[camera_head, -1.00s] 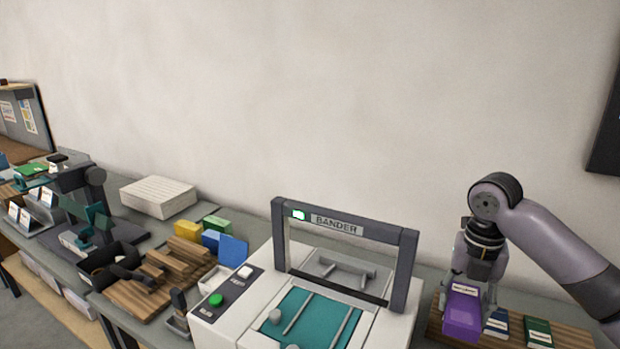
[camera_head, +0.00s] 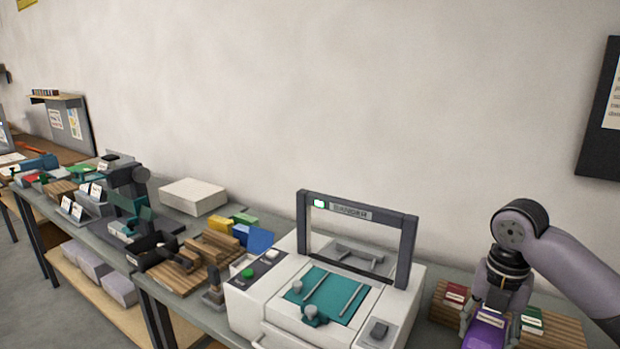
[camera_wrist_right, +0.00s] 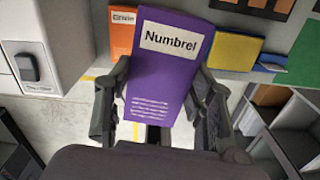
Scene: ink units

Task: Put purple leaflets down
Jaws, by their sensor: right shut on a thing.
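My right gripper (camera_head: 492,312) is shut on the purple leaflets (camera_head: 487,332) at the lower right of the head view. It holds them in front of a wooden rack; whether they touch anything below cannot be told. In the right wrist view the purple leaflets (camera_wrist_right: 160,80) stand between the two fingers (camera_wrist_right: 160,103), with the label "Numbrel" facing the camera and tilted slightly. My left gripper is not in view.
In the wrist view an orange item (camera_wrist_right: 122,32) lies behind the purple leaflets, and yellow (camera_wrist_right: 232,52) and green (camera_wrist_right: 302,58) items lie to the right.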

